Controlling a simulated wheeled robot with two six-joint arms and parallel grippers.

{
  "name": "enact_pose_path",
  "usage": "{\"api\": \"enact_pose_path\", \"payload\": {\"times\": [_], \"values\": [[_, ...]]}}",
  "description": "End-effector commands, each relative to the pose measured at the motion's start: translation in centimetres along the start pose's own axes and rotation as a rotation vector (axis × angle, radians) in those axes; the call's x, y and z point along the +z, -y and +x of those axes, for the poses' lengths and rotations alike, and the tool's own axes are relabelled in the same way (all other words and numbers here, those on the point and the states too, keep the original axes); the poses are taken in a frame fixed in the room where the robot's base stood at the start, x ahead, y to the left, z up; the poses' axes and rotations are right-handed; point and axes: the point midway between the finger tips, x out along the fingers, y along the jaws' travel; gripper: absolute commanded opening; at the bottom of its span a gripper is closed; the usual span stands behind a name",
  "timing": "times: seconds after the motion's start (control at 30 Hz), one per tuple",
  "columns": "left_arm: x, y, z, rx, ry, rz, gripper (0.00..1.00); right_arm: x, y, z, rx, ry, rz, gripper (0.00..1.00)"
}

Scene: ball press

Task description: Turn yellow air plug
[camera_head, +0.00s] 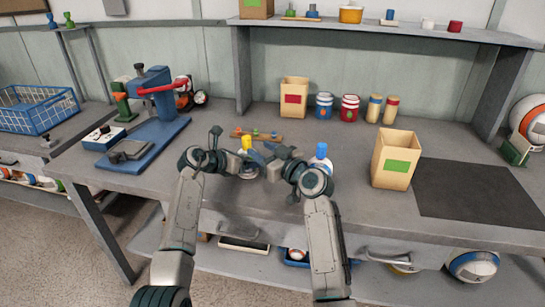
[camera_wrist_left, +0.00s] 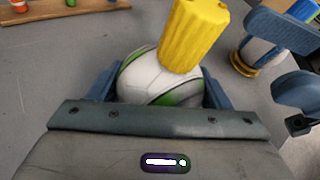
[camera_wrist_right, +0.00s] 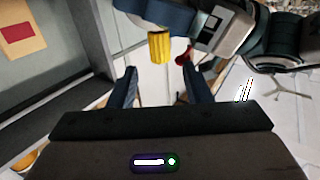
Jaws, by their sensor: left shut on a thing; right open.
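A white ball with green patches (camera_wrist_left: 150,80) sits between the blue fingers of my left gripper (camera_wrist_left: 158,88), which is shut on it. The yellow air plug (camera_wrist_left: 192,35) stands up from the ball. In the head view the plug (camera_head: 246,143) shows above my left gripper, near the table's middle. My right gripper (camera_head: 275,163) comes in from the right, open and empty. In the right wrist view the yellow plug (camera_wrist_right: 160,46) is beyond its fingertips (camera_wrist_right: 160,75), roughly between them and apart. The ball is largely hidden in the head view.
A blue press with a red lever (camera_head: 150,115) stands at the left. A white bottle with a blue cap (camera_head: 320,158) is just behind my right arm. A tan box (camera_head: 393,160) and a dark mat (camera_head: 475,195) lie to the right. Cans and jars stand at the back.

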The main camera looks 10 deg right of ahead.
Motion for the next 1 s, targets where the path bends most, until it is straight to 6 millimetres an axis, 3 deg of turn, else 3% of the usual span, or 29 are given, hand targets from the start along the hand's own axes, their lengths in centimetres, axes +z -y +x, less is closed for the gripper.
{"api": "enact_pose_path", "payload": {"times": [0.2, 0.37, 0.77, 1.0], "values": [[0.0, 0.0, 0.0, 0.0, 0.0, 0.0, 0.48, 0.1, 0.0, -3.5, 0.001, 0.0, 0.0, 0.45], [0.0, 0.0, 0.0, 0.0, 0.0, 0.0, 0.48, 0.0, 0.0, -4.4, 0.0, 0.0, 0.0, 0.45], [0.0, 0.0, 0.0, 0.0, 0.0, 0.0, 0.48, 0.1, 0.1, -4.2, -0.018, 0.016, -0.002, 0.46], [0.0, 0.0, 0.0, 0.0, 0.0, 0.0, 0.48, 1.1, 1.2, -2.5, -0.203, 0.199, -0.022, 0.46]]}}
